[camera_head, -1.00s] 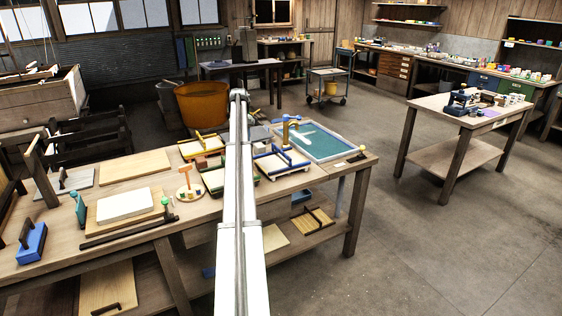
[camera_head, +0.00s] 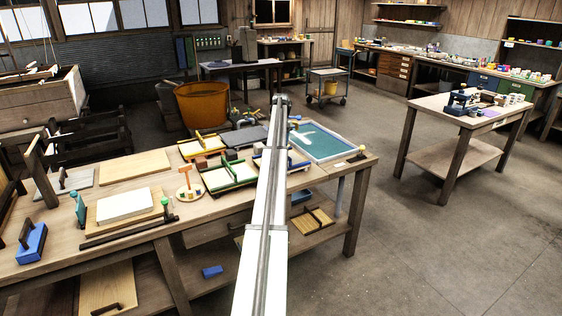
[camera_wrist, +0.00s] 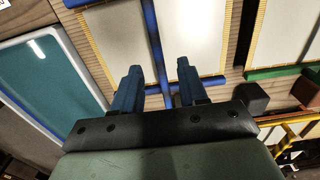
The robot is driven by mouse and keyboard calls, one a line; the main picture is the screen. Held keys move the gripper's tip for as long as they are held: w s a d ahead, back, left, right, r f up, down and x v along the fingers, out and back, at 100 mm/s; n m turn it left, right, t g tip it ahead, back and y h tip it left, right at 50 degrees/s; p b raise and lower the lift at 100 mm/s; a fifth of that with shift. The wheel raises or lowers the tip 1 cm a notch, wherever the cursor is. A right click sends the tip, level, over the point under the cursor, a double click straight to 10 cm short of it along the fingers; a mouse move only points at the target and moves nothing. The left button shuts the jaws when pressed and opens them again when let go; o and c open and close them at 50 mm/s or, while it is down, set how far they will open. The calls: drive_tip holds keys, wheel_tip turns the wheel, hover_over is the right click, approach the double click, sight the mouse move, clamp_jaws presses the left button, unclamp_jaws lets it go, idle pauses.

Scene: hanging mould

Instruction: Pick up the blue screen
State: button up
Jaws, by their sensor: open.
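The blue screen (camera_wrist: 195,35) is a pale panel with a thin wooden edge and blue bars crossing it. It lies at the top middle of the wrist view; in the head view my arm hides most of it. My gripper (camera_wrist: 158,72) is open in the wrist view, its two dark blue fingers apart. A long blue bar (camera_wrist: 154,40) of the screen runs between the fingers in the picture. A blue cross bar passes behind them. I cannot tell whether the fingers touch the bars. In the head view my gripper is hidden behind my arm.
A white-rimmed tray with a teal inside (camera_head: 318,142) lies beside the screen, left in the wrist view. A screen with green bars (camera_head: 230,178) and one with yellow bars (camera_head: 203,147) lie nearby. A dark cube (camera_wrist: 252,96) sits close to the right finger.

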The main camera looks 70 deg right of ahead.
drive_tip(key=shift+d+f, duration=0.1)
drive_tip(key=shift+f, duration=3.65)
drive_tip(key=shift+c, duration=0.2)
clamp_jaws()
